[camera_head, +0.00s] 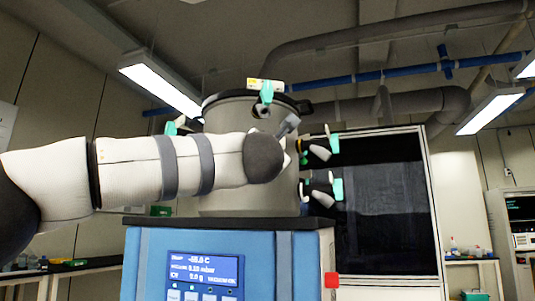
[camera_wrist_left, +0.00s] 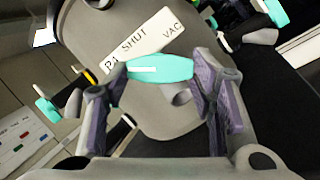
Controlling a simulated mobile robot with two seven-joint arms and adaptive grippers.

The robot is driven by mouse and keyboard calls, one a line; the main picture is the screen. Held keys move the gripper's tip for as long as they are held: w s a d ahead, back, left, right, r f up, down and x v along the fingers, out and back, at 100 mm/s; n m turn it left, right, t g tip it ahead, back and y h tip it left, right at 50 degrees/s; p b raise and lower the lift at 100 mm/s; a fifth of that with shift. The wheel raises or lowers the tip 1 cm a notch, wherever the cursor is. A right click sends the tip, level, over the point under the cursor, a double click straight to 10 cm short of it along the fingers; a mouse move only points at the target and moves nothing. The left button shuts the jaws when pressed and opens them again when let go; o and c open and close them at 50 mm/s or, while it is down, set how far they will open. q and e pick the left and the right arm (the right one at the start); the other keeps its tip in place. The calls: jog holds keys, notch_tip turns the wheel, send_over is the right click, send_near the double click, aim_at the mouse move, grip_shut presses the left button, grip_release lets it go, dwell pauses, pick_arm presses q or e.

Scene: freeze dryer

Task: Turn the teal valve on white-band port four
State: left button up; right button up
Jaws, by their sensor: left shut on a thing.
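In the left wrist view, a teal valve handle (camera_wrist_left: 160,68) with a short white stripe lies between the two fingers of my left gripper (camera_wrist_left: 158,82), which is shut on it. The handle sits on a grey stub in front of the drum face. A white label (camera_wrist_left: 142,42) reading "SHUT" and "VAC" is just behind it. In the head view, my left arm crosses in front of the grey drum (camera_head: 235,198) and hides the held valve and most of the gripper. My right gripper is in neither view.
Other teal valves surround the drum: one on top (camera_head: 266,92), one at left (camera_head: 171,128), and two at right (camera_head: 334,144) (camera_head: 338,189). The blue dryer cabinet (camera_head: 150,265) with a lit display (camera_head: 205,270) stands below. A dark-windowed enclosure (camera_head: 385,220) is behind.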

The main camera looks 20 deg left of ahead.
pick_arm(q)
jog(key=shift+s+a+r+m+g+h, duration=0.15)
jog(key=shift+m+g+h, duration=0.3)
jog(key=shift+m, duration=1.4)
jog(key=shift+w+r+m+g+h, duration=0.1)
jog(key=shift+m+g+h, duration=0.35)
jog(key=shift+m, duration=1.35)
jog(key=shift+s+a+r+m+g+h, duration=0.15)
jog(key=shift+m+g+h, duration=0.3)
jog(key=shift+m, duration=1.4)
jog(key=o, duration=1.1)
jog(key=shift+o, duration=0.2)
jog(key=s+d, duration=0.1)
jog(key=s, duration=1.1)
jog(key=shift+d, duration=0.15)
